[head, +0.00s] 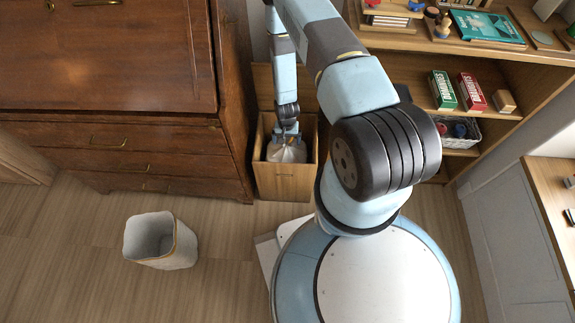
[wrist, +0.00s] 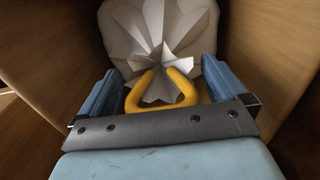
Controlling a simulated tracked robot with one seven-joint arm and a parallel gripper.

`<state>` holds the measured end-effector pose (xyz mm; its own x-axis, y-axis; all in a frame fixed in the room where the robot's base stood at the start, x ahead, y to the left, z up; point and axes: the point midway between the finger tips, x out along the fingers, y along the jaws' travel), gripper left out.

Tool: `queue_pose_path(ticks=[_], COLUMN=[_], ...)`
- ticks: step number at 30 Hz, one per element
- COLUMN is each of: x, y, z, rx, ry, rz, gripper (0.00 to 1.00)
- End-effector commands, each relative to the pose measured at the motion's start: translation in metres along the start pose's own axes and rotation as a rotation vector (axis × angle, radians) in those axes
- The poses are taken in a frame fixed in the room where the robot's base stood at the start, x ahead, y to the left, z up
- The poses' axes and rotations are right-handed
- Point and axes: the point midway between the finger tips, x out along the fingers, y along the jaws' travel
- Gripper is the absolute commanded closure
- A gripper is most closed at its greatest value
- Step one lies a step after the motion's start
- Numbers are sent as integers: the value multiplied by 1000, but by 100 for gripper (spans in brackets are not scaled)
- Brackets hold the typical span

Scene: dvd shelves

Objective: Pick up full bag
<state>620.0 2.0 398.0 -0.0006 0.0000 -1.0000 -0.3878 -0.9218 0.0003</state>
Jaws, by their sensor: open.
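The full bag (head: 287,152) is pale and bulging, with gathered folds at its top. It sits inside a wooden bin (head: 284,182) between the dresser and the shelves. In the wrist view the bag (wrist: 155,25) lies straight ahead, with its gathered top facing me. My gripper (head: 287,134) is just above the bag, pointing down into the bin. In the wrist view my gripper (wrist: 160,82) is open, its two blue fingers on either side of the gathered top. A yellow loop (wrist: 162,95) lies between the fingers. I cannot tell whether the fingers touch the bag.
The bin's wooden walls (wrist: 268,50) rise close on both sides. A brown dresser (head: 110,125) stands at left, and shelves (head: 490,60) with boxes and books at right. An empty-looking white wastebasket (head: 178,257) stands on the floor at lower left, with clear floor around it.

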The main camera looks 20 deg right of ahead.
Motion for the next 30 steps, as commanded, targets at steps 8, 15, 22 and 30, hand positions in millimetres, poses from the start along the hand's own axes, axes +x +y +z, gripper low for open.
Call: queue_pose_path(ticks=[8,15,22,30], x=[0,0,0,0], y=[0,0,0,1], z=[0,0,0,0], rx=[0,0,0,1], ry=[0,0,0,0], rz=[0,0,0,1], gripper=[26,49,71,97])
